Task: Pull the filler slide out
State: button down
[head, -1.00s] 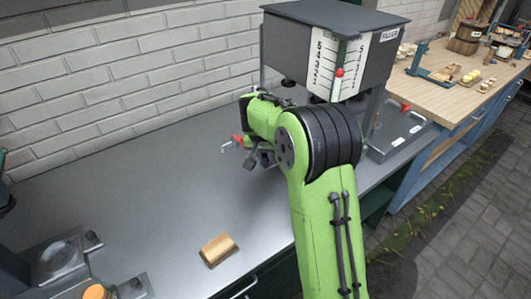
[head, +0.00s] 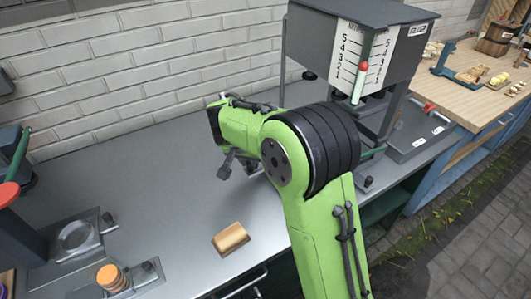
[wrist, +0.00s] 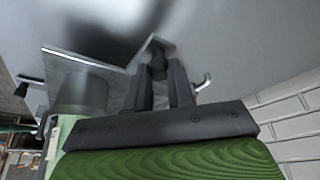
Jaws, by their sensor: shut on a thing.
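The filler (head: 350,45) is a grey box on legs at the back right in the head view. Its white scale plate carries numbers and a red-tipped rod. My gripper (wrist: 160,75) is shut on a dark knob of a grey metal piece (wrist: 150,50), which I take for the filler slide. The rest of the slide is hard to make out. A grey plate with a short cylinder (wrist: 80,92) shows left of my fingers in the wrist view. In the head view my green arm hides most of the grip, left of the filler.
A wooden block (head: 230,238) lies near the counter's front edge. A red-topped device (head: 8,195) and an orange-topped piece (head: 110,277) stand at the left. A grey plate with a red handle (head: 418,135) lies right of the filler. The counter's middle left is clear.

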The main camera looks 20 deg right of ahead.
jog(key=a, duration=0.3)
jog(key=shift+s, duration=0.25)
jog(key=shift+d, duration=0.1)
jog(key=c, duration=1)
grip_release()
jog(key=p+v, duration=0.4)
jog(key=v, duration=1.1)
jog(key=shift+s+r+p, duration=0.25)
jog(key=shift+r+p, duration=0.1)
jog(key=shift+p, duration=0.05)
